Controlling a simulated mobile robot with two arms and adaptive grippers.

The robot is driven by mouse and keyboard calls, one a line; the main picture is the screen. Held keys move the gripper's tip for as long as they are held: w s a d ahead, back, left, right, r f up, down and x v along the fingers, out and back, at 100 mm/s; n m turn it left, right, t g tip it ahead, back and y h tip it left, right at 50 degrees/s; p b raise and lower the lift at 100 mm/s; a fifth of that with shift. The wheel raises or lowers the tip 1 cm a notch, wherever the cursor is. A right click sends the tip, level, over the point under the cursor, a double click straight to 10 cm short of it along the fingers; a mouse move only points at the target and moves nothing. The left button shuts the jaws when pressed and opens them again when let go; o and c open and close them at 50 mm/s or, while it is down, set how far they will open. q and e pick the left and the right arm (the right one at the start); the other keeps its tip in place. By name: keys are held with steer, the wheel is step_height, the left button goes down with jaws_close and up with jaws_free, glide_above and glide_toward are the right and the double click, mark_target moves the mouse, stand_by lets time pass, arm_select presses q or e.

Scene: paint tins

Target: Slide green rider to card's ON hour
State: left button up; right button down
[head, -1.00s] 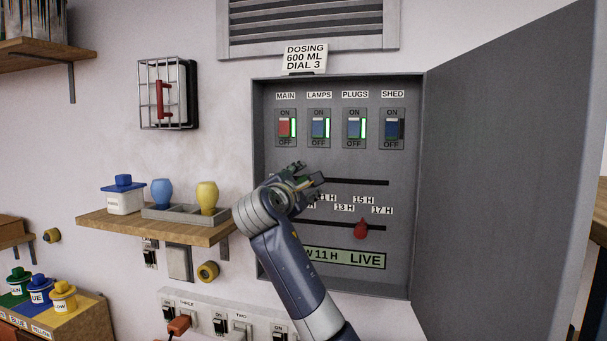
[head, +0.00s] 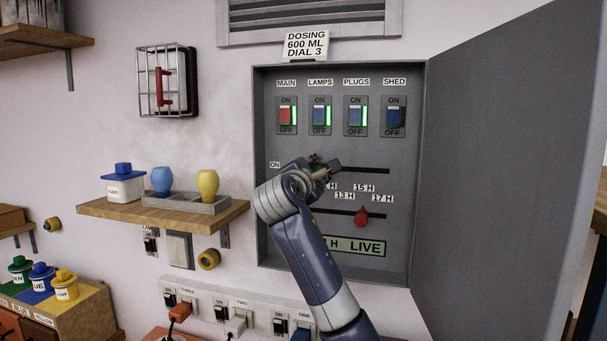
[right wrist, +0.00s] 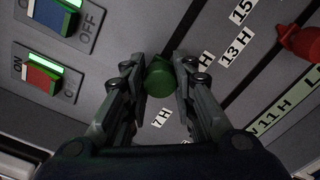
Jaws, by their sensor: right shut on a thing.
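The green rider (right wrist: 159,76) sits between the fingertips of my right gripper (right wrist: 158,72) in the right wrist view, and the gripper is shut on it. In the head view my right gripper (head: 330,168) is at the upper slot (head: 366,170) of the grey cabinet, and the rider is hidden there. In the wrist view the rider lies between the 7 H label (right wrist: 160,117) and the 13 H label (right wrist: 235,48); its exact hour cannot be told. The card (head: 306,46) above the cabinet reads DOSING 600 ML DIAL 3. My left gripper is out of view.
A red rider (head: 361,216) sits on the lower slot near 15 H and 17 H. Switches (head: 320,116) line the cabinet's top, with a display (head: 366,247) below the slots. The open cabinet door (head: 500,170) stands at right. A shelf (head: 160,222) juts out at left.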

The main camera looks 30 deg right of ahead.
steer(key=shift+s+d, duration=0.65)
steer(key=shift+s, duration=0.15)
steer(key=c, duration=1.3)
jaws_free()
steer(key=shift+w+a, duration=0.1)
steer(key=shift+w, duration=0.05)
steer(key=v, duration=1.2)
